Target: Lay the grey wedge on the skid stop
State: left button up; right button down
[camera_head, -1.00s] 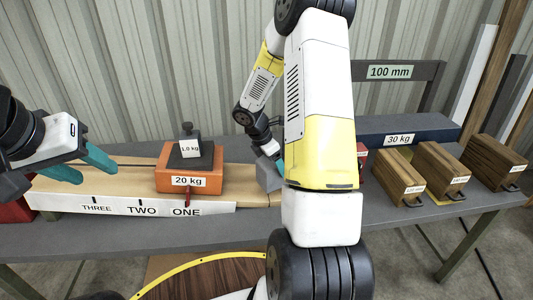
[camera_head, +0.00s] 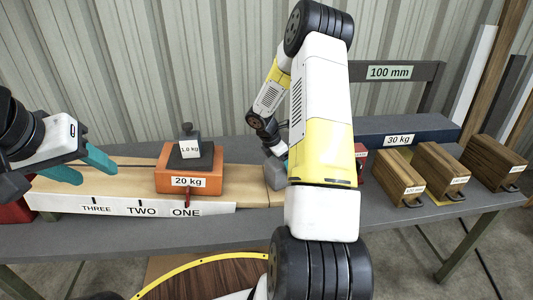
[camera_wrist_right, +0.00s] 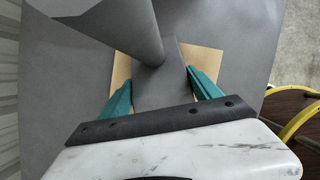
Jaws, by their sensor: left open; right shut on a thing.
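The grey wedge (camera_head: 276,176) shows in the head view at the right end of the pale wooden board, partly hidden behind my right arm. In the right wrist view the wedge (camera_wrist_right: 163,92) lies between the teal fingers of my right gripper (camera_wrist_right: 161,92), which is shut on it. Pale wood shows around it there; I cannot tell whether the wedge touches it. No part is clearly recognisable as the skid stop. My left gripper (camera_head: 97,174) is open and empty, above the board's left end.
An orange 20 kg block (camera_head: 190,181) with a dark 1.0 kg weight (camera_head: 190,149) stands on the board (camera_head: 120,180), left of the wedge. A strip marked THREE, TWO, ONE (camera_head: 140,209) runs along its front. Wooden blocks (camera_head: 440,170) and a blue 30 kg bar (camera_head: 410,132) stand right.

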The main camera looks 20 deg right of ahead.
jog(key=shift+f, duration=0.1)
jog(key=shift+c, duration=0.7)
grip_release()
jog(key=v, duration=1.2)
jog(key=shift+r, duration=0.25)
jog(key=s+a+r+m+t+y, duration=0.2)
jog(key=s+a+r+m, duration=0.4)
jog(key=s+r+m, duration=0.5)
jog(key=s+a+r+m+t+y, duration=0.1)
jog(key=s+a+r+m+y, duration=0.1)
jog(key=s+a+r+m, duration=0.2)
jog(key=s+a+r+m+t+y, duration=0.2)
jog(key=s+a+r+m, duration=0.2)
jog(key=s, duration=0.7)
jog(key=shift+a+r+y, duration=0.4)
jog(key=shift+a+r, duration=0.15)
jog(key=shift+a, duration=0.4)
